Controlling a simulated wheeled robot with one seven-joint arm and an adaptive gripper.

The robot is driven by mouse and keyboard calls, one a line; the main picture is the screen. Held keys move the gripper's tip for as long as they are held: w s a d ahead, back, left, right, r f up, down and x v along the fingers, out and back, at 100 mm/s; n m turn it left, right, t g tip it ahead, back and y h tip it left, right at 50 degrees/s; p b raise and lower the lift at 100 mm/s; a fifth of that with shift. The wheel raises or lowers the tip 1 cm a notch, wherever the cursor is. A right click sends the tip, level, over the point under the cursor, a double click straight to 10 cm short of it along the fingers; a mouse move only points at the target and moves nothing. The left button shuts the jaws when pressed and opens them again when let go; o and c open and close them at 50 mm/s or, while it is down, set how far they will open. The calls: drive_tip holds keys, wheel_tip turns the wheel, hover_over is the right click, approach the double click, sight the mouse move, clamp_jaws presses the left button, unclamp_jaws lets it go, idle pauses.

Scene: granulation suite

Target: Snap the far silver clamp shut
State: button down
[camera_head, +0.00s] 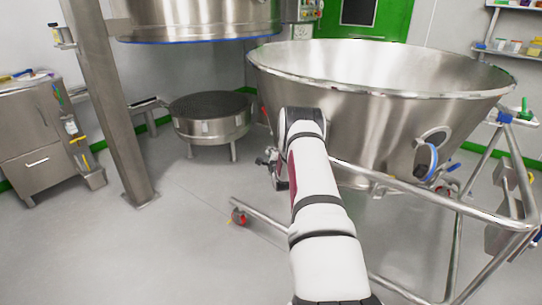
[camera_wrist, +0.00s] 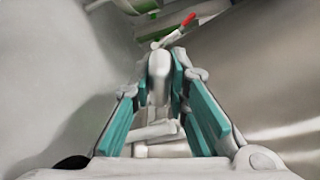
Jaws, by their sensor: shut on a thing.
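My gripper (camera_wrist: 163,62) has its teal-padded fingers closed on a rounded silver-grey part (camera_wrist: 159,88), which looks like part of the silver clamp. A thin lever with a red tip (camera_wrist: 188,20) shows just beyond the fingertips in the wrist view. Whether it belongs to the clamp I cannot tell. In the head view my arm reaches to the left side of the large steel bowl (camera_head: 400,85). There my wrist hides most of the gripper and the clamp, so how far the clamp is closed cannot be seen.
The bowl's wall (camera_wrist: 275,75) rises close on the right of the fingers. A tubular frame (camera_head: 430,195) carries the bowl. A steel column (camera_head: 112,110), a low round vessel (camera_head: 210,120) and a cabinet (camera_head: 35,135) stand to the left. The floor between is clear.

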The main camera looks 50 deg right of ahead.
drive_tip(key=shift+s+d+r+m+y, duration=0.1)
drive_tip(key=shift+r+m+y, duration=0.15)
drive_tip(key=shift+m, duration=0.35)
drive_tip(key=shift+g, duration=0.3)
drive_tip(key=shift+y, duration=0.25)
drive_tip(key=c, duration=1.6)
unclamp_jaws()
drive_tip(key=shift+o, duration=0.2)
drive_tip(key=shift+r, duration=0.1)
drive_tip(key=v, duration=1.2)
drive_tip(key=shift+f, duration=0.25)
